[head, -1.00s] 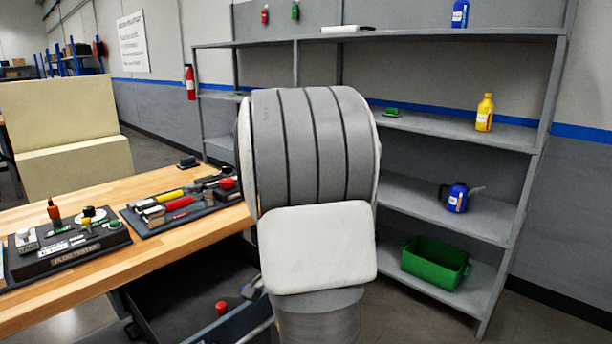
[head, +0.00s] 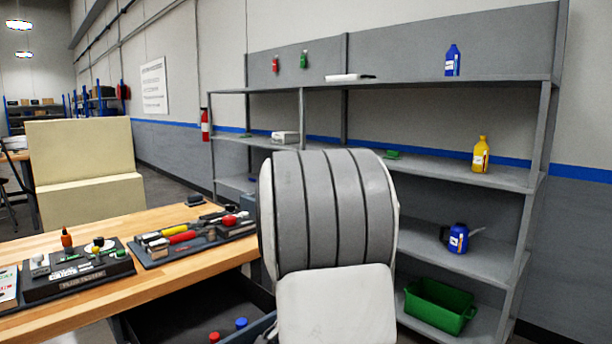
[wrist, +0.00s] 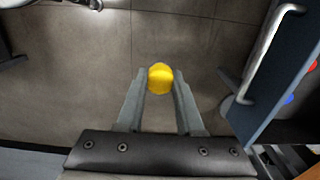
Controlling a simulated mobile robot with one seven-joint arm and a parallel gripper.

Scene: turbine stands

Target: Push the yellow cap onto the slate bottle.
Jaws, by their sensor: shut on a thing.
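In the wrist view, my gripper (wrist: 160,86) is shut on the yellow cap (wrist: 160,76). The cap is small and rounded and sits between the two fingertips, with bare floor below it. In the head view my arm hides the gripper and the cap. I cannot make out a slate bottle for certain in either view. The dark fluid tray (head: 75,287) on the wooden bench holds a small brown bottle with an orange top (head: 67,240) and other small items too small to tell apart.
A tool tray (head: 190,246) lies on the bench (head: 215,273). Below is an open drawer with a red cap (head: 214,337) and a blue cap (head: 241,323). In the wrist view, a drawer handle (wrist: 262,50) stands right of my gripper. Grey shelves (head: 490,178) stand behind.

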